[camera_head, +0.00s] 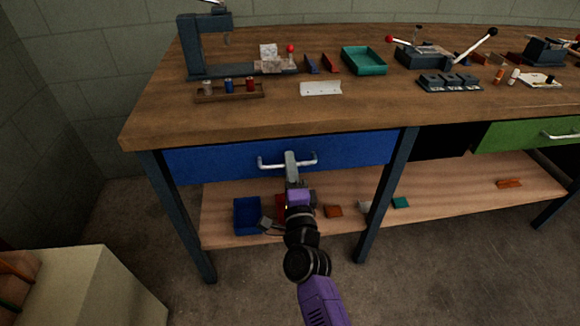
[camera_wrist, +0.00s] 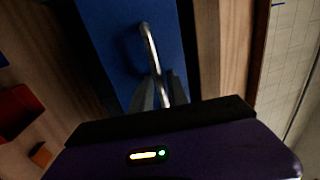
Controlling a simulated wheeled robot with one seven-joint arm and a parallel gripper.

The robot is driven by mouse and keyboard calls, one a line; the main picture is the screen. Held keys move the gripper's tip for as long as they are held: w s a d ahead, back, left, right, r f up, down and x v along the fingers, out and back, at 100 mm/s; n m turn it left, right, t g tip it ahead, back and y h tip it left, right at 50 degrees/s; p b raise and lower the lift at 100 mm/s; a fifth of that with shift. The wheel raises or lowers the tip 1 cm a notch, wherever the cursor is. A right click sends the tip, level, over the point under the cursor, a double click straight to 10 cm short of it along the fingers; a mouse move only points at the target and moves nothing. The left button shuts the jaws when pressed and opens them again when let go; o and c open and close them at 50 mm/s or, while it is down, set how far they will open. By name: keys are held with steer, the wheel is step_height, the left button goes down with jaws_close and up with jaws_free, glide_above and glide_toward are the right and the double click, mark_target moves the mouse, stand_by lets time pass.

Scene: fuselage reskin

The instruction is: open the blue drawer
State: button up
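The blue drawer (camera_head: 220,158) sits under the left part of the workbench top. Its front looks flush with the bench frame, so it appears closed. A silver bar handle (camera_head: 268,163) runs across its front. My gripper (camera_head: 291,161) is at the middle of the handle, hiding that part of the bar in the head view. In the wrist view the handle (camera_wrist: 149,42) runs between the two fingers of my gripper (camera_wrist: 162,90), with the blue drawer front (camera_wrist: 112,40) behind. The fingers lie close along both sides of the bar and look shut on it.
The wooden workbench top (camera_head: 400,110) holds a vise-like press, trays and small parts. A lower shelf (camera_head: 455,185) carries a blue bin (camera_head: 247,215) and small pieces below the drawer. A green drawer (camera_head: 515,136) is at right. A pale cabinet (camera_head: 95,290) stands at lower left.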

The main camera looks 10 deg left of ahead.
steer(key=shift+w, duration=0.1)
jaws_close()
stand_by(1.4)
